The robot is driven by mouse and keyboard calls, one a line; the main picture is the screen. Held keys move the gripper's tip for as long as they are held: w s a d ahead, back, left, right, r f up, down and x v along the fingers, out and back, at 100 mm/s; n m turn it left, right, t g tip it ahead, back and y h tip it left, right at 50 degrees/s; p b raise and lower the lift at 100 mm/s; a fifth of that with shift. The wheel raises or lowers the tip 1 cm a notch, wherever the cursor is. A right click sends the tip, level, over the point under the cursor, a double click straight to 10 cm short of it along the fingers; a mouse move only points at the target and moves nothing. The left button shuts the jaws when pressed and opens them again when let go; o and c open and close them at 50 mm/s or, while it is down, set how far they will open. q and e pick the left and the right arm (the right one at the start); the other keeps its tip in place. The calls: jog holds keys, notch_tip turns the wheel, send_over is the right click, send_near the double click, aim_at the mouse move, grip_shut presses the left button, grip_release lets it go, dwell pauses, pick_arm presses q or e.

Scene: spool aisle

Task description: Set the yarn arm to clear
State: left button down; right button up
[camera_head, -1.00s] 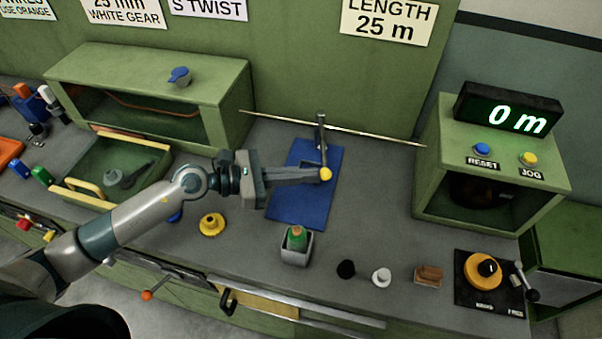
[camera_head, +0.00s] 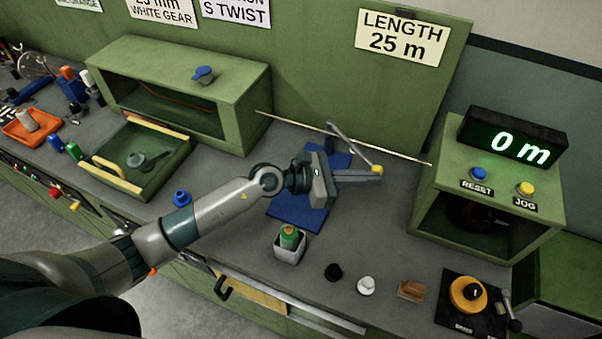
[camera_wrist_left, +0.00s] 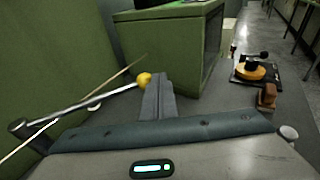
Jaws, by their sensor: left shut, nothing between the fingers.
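The yarn arm (camera_head: 352,147) is a thin grey lever with a yellow ball at its end (camera_head: 377,170). My right gripper is not in view.
A grey cup with a green spool (camera_head: 289,238), a black knob (camera_head: 333,272), a white knob (camera_head: 366,285) and a yellow dial (camera_head: 467,293) stand in front.

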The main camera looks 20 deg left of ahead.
pick_arm(q)
jog(key=shift+w+d, duration=1)
jog(key=shift+d, duration=0.15)
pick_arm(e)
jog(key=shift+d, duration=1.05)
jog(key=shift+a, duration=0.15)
